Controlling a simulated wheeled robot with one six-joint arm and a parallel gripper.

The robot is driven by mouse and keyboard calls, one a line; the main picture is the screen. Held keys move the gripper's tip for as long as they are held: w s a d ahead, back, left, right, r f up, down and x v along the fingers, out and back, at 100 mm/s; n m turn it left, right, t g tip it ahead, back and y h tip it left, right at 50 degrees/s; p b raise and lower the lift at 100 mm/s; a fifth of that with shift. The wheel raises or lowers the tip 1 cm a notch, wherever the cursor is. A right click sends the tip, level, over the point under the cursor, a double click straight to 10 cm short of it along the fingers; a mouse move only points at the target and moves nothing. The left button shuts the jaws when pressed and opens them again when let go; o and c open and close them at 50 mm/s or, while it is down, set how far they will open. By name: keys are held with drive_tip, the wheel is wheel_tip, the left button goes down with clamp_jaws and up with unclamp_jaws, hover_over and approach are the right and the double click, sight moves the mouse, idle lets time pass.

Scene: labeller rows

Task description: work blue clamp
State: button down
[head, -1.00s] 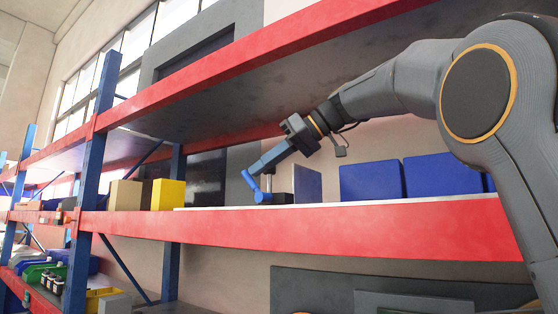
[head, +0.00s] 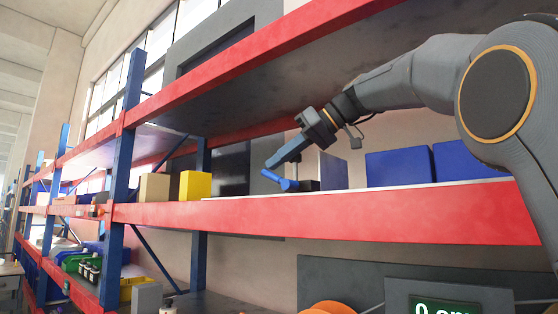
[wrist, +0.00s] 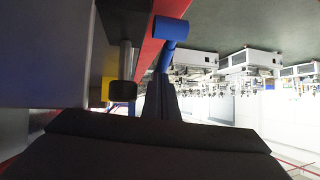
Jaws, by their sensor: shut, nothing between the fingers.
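The blue clamp (head: 288,185) sits at the front edge of the middle shelf, its lever sloping low up to the left. A dark block stands beside it. My gripper (head: 269,164) is shut and empty, pointing down and left, with its tips just above the lever's free end. I cannot tell whether they touch. In the wrist view, the clamp's blue bar and lever (wrist: 172,28) show just beyond the tips of my dark fingers (wrist: 158,75). A metal rod with a dark, yellow-edged end (wrist: 123,92) is to their left.
Blue boxes (head: 398,168) stand on the shelf to the right. A yellow box (head: 195,185) and a tan box (head: 154,187) stand to the left. A red beam (head: 330,212) runs along the shelf front, and a blue upright (head: 122,165) stands at left. The upper shelf is above my arm.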

drive_tip(key=s+d+r+p, duration=0.1)
drive_tip(key=d+r+p, duration=0.4)
drive_tip(key=r, duration=0.7)
drive_tip(key=shift+s+d+r, duration=0.15)
drive_tip(key=shift+s+d, duration=0.05)
drive_tip(key=shift+d, duration=0.55)
